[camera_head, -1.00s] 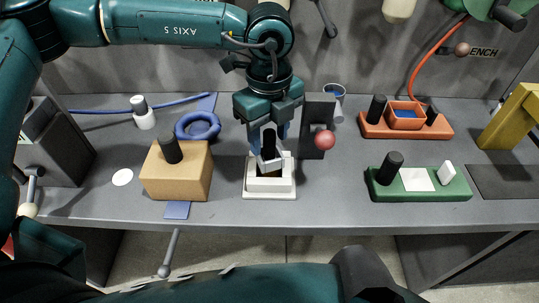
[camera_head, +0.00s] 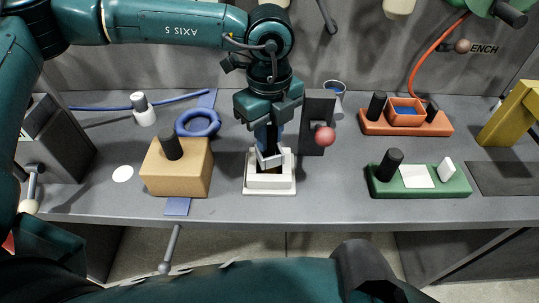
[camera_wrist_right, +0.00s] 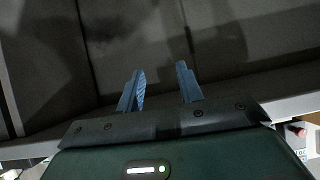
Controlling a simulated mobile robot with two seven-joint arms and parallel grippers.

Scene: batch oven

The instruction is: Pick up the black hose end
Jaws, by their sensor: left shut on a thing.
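My left gripper (camera_head: 268,160) points down at the middle of the bench in the head view, shut on a dark piece whose form is mostly hidden by the fingers. Its fingertips are at the top of a white stepped block (camera_head: 270,184) with a dark opening. I cannot tell for sure whether the dark piece is the black hose end. An orange hose (camera_head: 423,57) comes down at the back right to behind an orange tray (camera_head: 380,130). My right gripper (camera_wrist_right: 160,88) shows in the right wrist view with its two blue fingers apart and nothing between them.
A tan block (camera_head: 180,182) with a black knob stands left of the white block, near a blue ring (camera_head: 198,123). A dark upright plate (camera_head: 316,108) and a red ball (camera_head: 325,137) are close on the right. A green base (camera_head: 440,188) lies farther right.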

